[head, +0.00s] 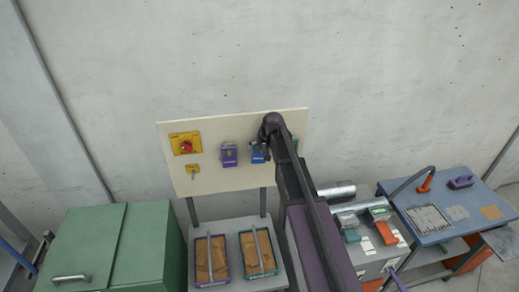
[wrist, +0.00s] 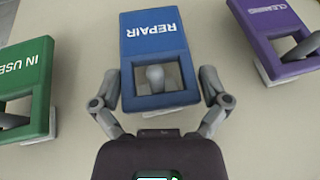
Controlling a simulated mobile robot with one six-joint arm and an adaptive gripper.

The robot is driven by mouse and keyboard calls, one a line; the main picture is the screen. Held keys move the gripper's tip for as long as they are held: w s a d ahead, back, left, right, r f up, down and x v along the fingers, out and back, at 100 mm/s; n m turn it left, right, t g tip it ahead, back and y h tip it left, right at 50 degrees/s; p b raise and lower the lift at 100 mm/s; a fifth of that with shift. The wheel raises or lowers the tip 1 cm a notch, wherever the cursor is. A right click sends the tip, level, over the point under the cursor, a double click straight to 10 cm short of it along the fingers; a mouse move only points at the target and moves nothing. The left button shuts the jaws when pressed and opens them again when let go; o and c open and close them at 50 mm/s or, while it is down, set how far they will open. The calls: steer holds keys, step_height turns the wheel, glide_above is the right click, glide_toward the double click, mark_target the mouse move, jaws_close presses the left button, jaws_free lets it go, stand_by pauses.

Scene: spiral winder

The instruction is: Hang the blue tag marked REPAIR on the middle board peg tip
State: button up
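The blue tag marked REPAIR (wrist: 153,35) shows in the wrist view with its lettering upside down and a square window near its lower end. A grey peg tip (wrist: 155,74) shows inside that window. In the head view the blue tag (head: 258,156) is on the board (head: 212,183), partly hidden by my gripper (head: 264,150). How far the tag sits along the peg is hidden.
A purple CLEANING tag (wrist: 272,20) and a green IN USE tag (wrist: 28,88) hang close on either side. The head view shows a yellow plate with a red knob (head: 186,145), trays (head: 210,258) below the board, a green cabinet (head: 110,250) and a blue bench (head: 450,205).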

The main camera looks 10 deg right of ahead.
stand_by(0.4)
steer(key=shift+s+r+p, duration=0.45)
steer(key=shift+s+r, duration=0.05)
steer(key=shift+s, duration=0.05)
steer(key=s, duration=0.9)
steer(key=s+f+h+b, duration=0.1)
steer(key=s+f+b, duration=0.3)
steer(key=f+b, duration=0.8)
steer(key=s+f+h+b, duration=0.1)
steer(key=s+f+b, duration=0.3)
steer(key=f+b, duration=0.8)
steer(key=shift+s+d+f, duration=0.25)
steer(key=shift+s+d, duration=0.05)
steer(key=shift+s, duration=0.1)
stand_by(0.4)
steer(key=s+f+g, duration=0.2)
steer(key=s+g, duration=0.2)
steer(key=s, duration=0.7)
steer(key=shift+s+a+b, duration=0.2)
steer(key=shift+s+b, duration=0.15)
steer(key=shift+s, duration=0.05)
stand_by(1.4)
